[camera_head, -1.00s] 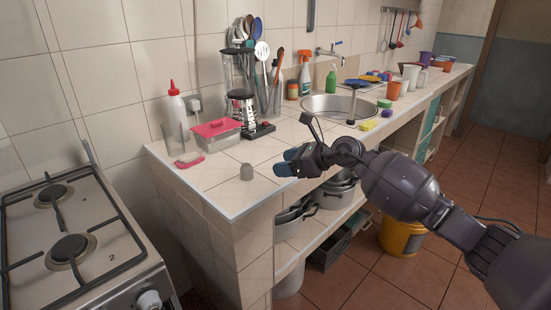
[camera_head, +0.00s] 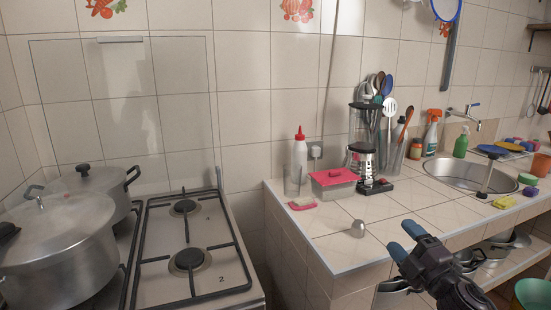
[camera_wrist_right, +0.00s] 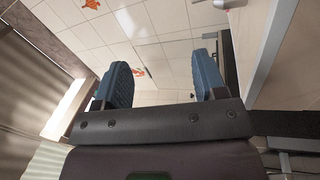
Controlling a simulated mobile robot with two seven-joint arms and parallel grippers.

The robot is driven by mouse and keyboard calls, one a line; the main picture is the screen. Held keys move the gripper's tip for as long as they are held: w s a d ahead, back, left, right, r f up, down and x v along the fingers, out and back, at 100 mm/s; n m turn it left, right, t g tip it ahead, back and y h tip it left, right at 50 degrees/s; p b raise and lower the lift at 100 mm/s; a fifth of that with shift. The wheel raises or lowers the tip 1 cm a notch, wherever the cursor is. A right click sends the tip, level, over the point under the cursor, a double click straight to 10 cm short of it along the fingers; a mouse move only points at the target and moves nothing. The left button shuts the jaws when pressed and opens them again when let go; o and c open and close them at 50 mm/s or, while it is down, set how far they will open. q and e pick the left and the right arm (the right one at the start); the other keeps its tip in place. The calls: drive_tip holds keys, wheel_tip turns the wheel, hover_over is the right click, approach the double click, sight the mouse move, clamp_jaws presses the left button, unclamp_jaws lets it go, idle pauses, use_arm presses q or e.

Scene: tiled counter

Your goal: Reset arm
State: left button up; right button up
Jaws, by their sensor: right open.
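My right gripper (camera_head: 407,240) is at the lower right of the head view, in front of the counter's front edge. Its blue fingertips point up and left. In the right wrist view the two blue fingers (camera_wrist_right: 163,85) stand apart with nothing between them; tiled wall shows past them. My left gripper is not in view.
A gas stove (camera_head: 205,285) with a large pot (camera_head: 60,262) and a smaller pot (camera_head: 112,190) is at left. A red-lidded box (camera_head: 333,178), a white bottle (camera_head: 300,155) and a utensil holder stand at the counter's back. The sink (camera_head: 465,176) is at right.

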drive_tip(key=s+f+m+g+h+p, duration=0.1)
drive_tip(key=s+f+m+g+h, duration=0.35)
drive_tip(key=s+f+m, duration=1.05)
drive_tip(key=s+f+m+g+h, duration=0.1)
drive_tip(key=s+f+m+g, duration=0.1)
drive_tip(key=s+f, duration=0.4)
drive_tip(key=s+a+f+m+g+h+p, duration=0.1)
drive_tip(key=s+f, duration=0.5)
drive_tip(key=s, duration=0.8)
drive_tip(key=shift+m+g+p, duration=0.3)
drive_tip(key=shift+m+g, duration=0.15)
drive_tip(key=shift+m, duration=0.15)
drive_tip(key=shift+w+f+h, duration=0.1)
drive_tip(key=shift+h, duration=0.15)
